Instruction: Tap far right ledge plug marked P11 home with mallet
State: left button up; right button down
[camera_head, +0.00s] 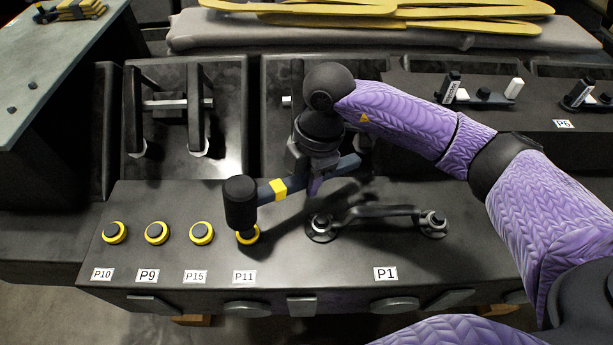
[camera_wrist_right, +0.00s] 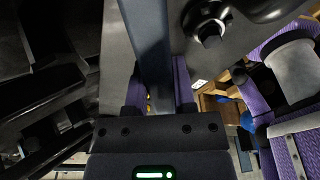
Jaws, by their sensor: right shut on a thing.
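The plug marked P11 (camera_head: 247,237) is the rightmost in a row of round yellow-rimmed plugs on the dark ledge. Its white label (camera_head: 244,277) sits in front of it. The mallet (camera_head: 241,203) has a black head standing over the P11 plug and hiding most of it; I cannot tell whether they touch. A yellow band marks its grey handle. My right gripper (camera_head: 316,183) is shut on the mallet handle, right of the plug. In the right wrist view the handle (camera_wrist_right: 148,45) runs up between the fingers (camera_wrist_right: 157,90). My left gripper is not in view.
Plugs P10 (camera_head: 114,232), P9 (camera_head: 156,232) and P15 (camera_head: 201,233) stand left of P11. A dark bar handle (camera_head: 385,212) is bolted to the ledge behind label P1 (camera_head: 385,274). Open bays (camera_head: 225,90) lie behind the ledge. Yellow parts (camera_head: 400,14) rest on a grey pad at the back.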

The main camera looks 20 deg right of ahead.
jog(key=shift+r, duration=0.3)
jog(key=r+h+p, duration=0.1)
jog(key=r+p, duration=0.1)
jog(key=p, duration=0.1)
jog(key=shift+a+r+h, duration=0.1)
jog(key=shift+a+h, duration=0.15)
jog(key=shift+h, duration=0.15)
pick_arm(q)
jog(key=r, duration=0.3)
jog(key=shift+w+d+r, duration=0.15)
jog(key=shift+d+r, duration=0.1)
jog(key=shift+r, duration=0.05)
